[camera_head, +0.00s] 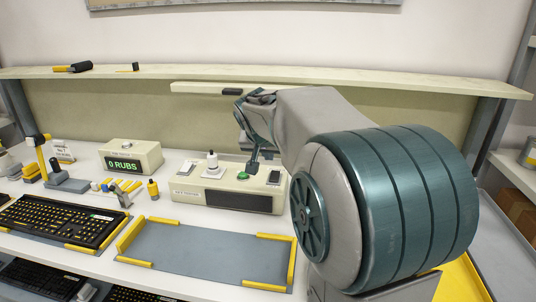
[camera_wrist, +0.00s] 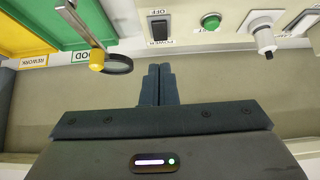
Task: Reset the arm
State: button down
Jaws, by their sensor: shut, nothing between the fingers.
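My gripper (camera_head: 253,165) hangs in front of the back panel, just above the beige machine (camera_head: 222,198), in the head view. Its two dark fingers (camera_wrist: 158,84) are shut against each other with nothing between them in the wrist view. My arm reaches in from the right and covers part of the bench behind it. The machine has a green button (camera_head: 243,176), also seen in the wrist view (camera_wrist: 211,21). A dark power switch (camera_wrist: 159,26) and a white knob (camera_wrist: 264,38) are on its top. I cannot tell whether the fingertips touch the machine.
A black keyboard (camera_head: 62,219) lies at the left. An empty grey mat (camera_head: 205,250) with yellow corner guides lies in front. A counter box (camera_head: 131,157) reads "0 RUBS". A shelf (camera_head: 150,72) runs above. In the wrist view, a round-headed yellow-tipped tool (camera_wrist: 97,59) is close to the fingers.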

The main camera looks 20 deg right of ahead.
jog(key=s+a+f+n+g+y+p, duration=0.1)
jog(key=s+a, duration=0.5)
jog(key=s, duration=0.7)
jog(key=s+a+f+n+g+y+p, duration=0.2)
jog(key=s+a+f+n+y+p, duration=0.1)
jog(key=s, duration=1)
jog(key=a+f+n+p, duration=0.1)
jog(key=a+f+n, duration=0.1)
jog(key=a+f, duration=0.1)
jog(key=shift+a+f+n+g+p, duration=0.15)
jog(key=shift+a+n+g+p, duration=0.15)
jog(key=shift+a, duration=0.3)
